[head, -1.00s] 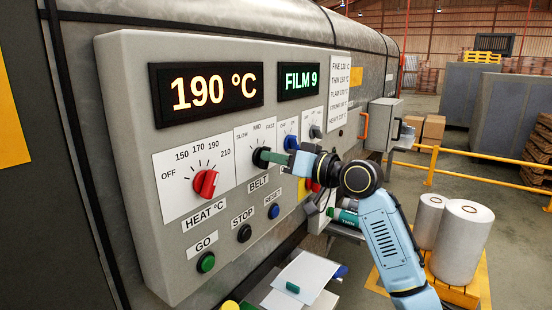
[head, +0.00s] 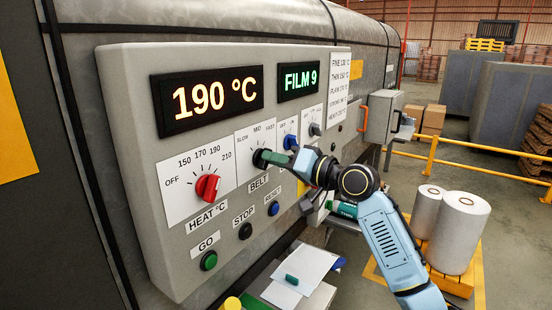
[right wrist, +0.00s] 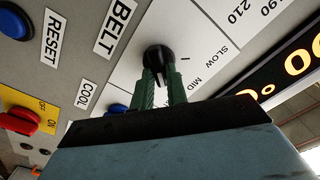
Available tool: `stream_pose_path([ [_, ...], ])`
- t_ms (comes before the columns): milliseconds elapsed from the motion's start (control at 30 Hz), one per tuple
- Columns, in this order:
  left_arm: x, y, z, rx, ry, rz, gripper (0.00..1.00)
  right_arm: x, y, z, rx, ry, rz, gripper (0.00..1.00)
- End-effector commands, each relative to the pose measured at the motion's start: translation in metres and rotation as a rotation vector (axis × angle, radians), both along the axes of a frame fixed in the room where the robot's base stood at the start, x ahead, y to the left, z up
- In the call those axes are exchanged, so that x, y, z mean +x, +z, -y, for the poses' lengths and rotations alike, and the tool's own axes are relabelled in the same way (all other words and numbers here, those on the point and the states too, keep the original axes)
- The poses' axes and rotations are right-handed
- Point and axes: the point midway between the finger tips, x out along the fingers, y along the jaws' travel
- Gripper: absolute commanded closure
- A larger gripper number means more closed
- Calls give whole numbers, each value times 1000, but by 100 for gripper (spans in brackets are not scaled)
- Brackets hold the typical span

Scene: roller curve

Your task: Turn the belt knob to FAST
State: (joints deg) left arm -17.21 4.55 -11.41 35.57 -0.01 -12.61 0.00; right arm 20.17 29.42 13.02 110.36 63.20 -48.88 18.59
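The black belt knob (head: 260,158) sits on the grey control panel, below the SLOW, MID and FAST marks and above the BELT label (head: 258,184). It also shows in the right wrist view (right wrist: 157,56). My right gripper (head: 272,158) reaches it from the right. In the right wrist view its green fingers (right wrist: 163,82) lie on either side of the knob's ridge and appear closed on it. The gripper hides FAST there, and I cannot read exactly where the knob points. My left gripper is not in view.
The red heat knob (head: 207,187) is left of the belt knob; a blue knob (head: 290,142) is close on its right. Green GO (head: 208,260), black STOP (head: 245,231) and blue RESET (head: 273,208) buttons sit below. Papers (head: 300,265) lie on a ledge beneath.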

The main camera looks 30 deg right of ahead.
Motion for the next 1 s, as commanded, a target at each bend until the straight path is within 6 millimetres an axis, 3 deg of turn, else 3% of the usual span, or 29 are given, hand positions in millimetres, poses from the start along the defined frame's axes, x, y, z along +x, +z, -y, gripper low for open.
stream_pose_path([
  [33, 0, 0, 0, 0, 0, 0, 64, 0, 0, 0, 1, -1, 0, 79],
  [167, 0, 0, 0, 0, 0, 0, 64, 0, 0, 0, 1, -1, 0, 64],
  [567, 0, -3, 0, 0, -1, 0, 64, -9, -2, 4, -2, -1, 1, 64],
  [1000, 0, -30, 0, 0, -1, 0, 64, -94, -4, 39, -3, -2, -2, 64],
])
